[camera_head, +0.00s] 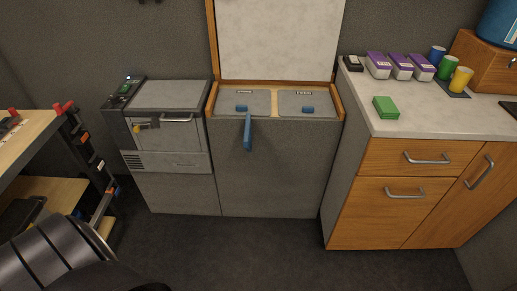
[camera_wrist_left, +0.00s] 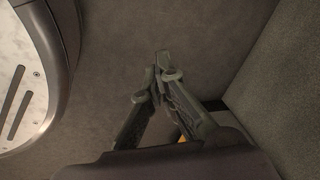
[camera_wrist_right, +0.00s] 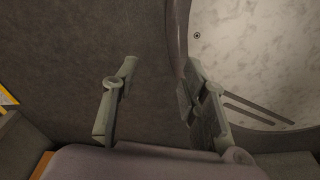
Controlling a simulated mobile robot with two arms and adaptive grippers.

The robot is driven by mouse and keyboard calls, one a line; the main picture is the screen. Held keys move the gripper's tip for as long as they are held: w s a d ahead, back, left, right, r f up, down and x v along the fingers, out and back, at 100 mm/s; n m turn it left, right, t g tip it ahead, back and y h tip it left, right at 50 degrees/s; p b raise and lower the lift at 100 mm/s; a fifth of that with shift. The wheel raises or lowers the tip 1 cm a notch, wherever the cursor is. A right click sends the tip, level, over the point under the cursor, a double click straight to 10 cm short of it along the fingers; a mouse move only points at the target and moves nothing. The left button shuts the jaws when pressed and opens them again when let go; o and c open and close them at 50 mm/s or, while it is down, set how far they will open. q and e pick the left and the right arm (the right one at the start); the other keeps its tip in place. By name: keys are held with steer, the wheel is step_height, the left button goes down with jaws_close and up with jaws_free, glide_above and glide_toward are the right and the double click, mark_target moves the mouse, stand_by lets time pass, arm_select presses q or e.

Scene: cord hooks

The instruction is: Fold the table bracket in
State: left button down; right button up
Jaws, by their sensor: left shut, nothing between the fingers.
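A blue bracket (camera_head: 248,132) sticks out from the front of the grey middle cabinet (camera_head: 272,170), just under its top edge. A pale panel in a wooden frame (camera_head: 280,40) stands upright behind the cabinet top; it looks like a folded-up table leaf. My left gripper (camera_wrist_left: 162,62) shows only in the left wrist view, shut and empty over the dark floor. My right gripper (camera_wrist_right: 156,78) shows only in the right wrist view, open with nothing between its fingers. Neither gripper is seen near the bracket.
Two lids with blue handles (camera_head: 241,108) sit in the cabinet top. A grey machine (camera_head: 170,130) stands left, a wooden drawer cabinet (camera_head: 420,155) right. A shelf unit (camera_head: 50,190) is at far left. The floor (camera_head: 250,245) in front is clear.

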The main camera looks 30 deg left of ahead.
arm_select(q)
steer(key=w+a+r+m+t+y+b, duration=0.15)
steer(key=w+r, duration=0.35)
steer(key=w, duration=0.5)
steer(key=w+a+r+m+t+y+b, duration=0.1)
steer(key=w+r+t+y+b, duration=0.15)
steer(key=w+r, duration=0.45)
steer(key=w+a+r+m+t+y+b, duration=0.1)
steer(key=w+r+m+t+b, duration=0.2)
steer(key=w, duration=0.9)
steer(key=w+a+r+n+y+b, duration=0.1)
steer(key=w+r+y, duration=0.1)
steer(key=r, duration=0.6)
steer(key=w+a+r+n+t+y+b, duration=0.1)
steer(key=w+r+y+b, duration=0.1)
steer(key=r, duration=0.7)
steer(key=w+a+r+n+t+y+b, duration=0.1)
steer(key=w+a+r+y+b, duration=0.1)
steer(key=r, duration=0.6)
steer(key=shift+r+y, duration=0.15)
steer(key=shift+y, duration=0.25)
arm_select(e)
steer(key=w+a+r+t, duration=0.1)
steer(key=w+a+r, duration=0.1)
steer(key=w, duration=1)
steer(key=shift+w+r, duration=0.25)
steer(key=shift+w, duration=0.05)
